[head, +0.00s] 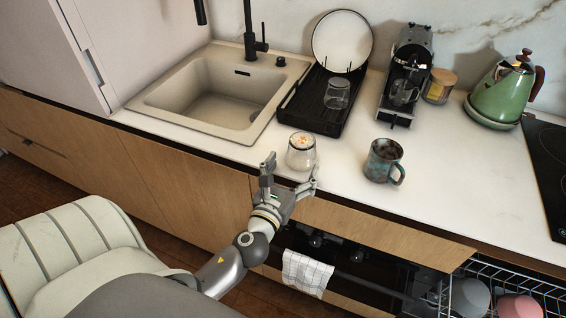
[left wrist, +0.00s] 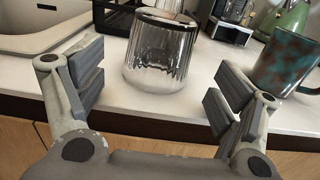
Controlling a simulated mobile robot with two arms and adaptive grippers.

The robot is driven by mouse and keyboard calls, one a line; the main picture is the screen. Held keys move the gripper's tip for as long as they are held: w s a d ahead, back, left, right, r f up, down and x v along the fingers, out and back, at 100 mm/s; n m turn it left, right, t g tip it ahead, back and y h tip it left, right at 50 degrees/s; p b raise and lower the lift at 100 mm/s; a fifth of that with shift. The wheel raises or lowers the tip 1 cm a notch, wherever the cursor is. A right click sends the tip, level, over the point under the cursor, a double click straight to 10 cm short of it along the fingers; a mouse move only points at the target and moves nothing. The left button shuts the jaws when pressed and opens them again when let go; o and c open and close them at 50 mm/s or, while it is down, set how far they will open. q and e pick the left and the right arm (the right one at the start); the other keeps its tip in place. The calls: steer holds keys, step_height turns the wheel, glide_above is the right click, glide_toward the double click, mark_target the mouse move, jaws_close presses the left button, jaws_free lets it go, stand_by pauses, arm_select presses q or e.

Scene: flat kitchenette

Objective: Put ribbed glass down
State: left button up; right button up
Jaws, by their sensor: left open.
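The ribbed glass (head: 301,152) stands upright on the white counter near its front edge, in front of the black dish rack. In the left wrist view the ribbed glass (left wrist: 160,52) is clear, with vertical ribs and a dark rim, and stands on the counter just beyond the fingers. My left gripper (head: 289,180) is open at the counter's front edge. In the left wrist view its fingers (left wrist: 160,88) are spread wide with nothing between them, apart from the glass. My right gripper is not in view.
A dark mottled mug (head: 384,161) stands right of the glass. Behind are the sink (head: 213,95), the dish rack (head: 302,106) with a plate and another glass, and a coffee machine (head: 407,75). A green kettle (head: 503,90) is farther right. An open dishwasher rack (head: 520,287) sits below.

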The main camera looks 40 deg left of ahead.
arm_select(q)
steer(key=b+v, duration=0.2)
steer(key=v, duration=0.5)
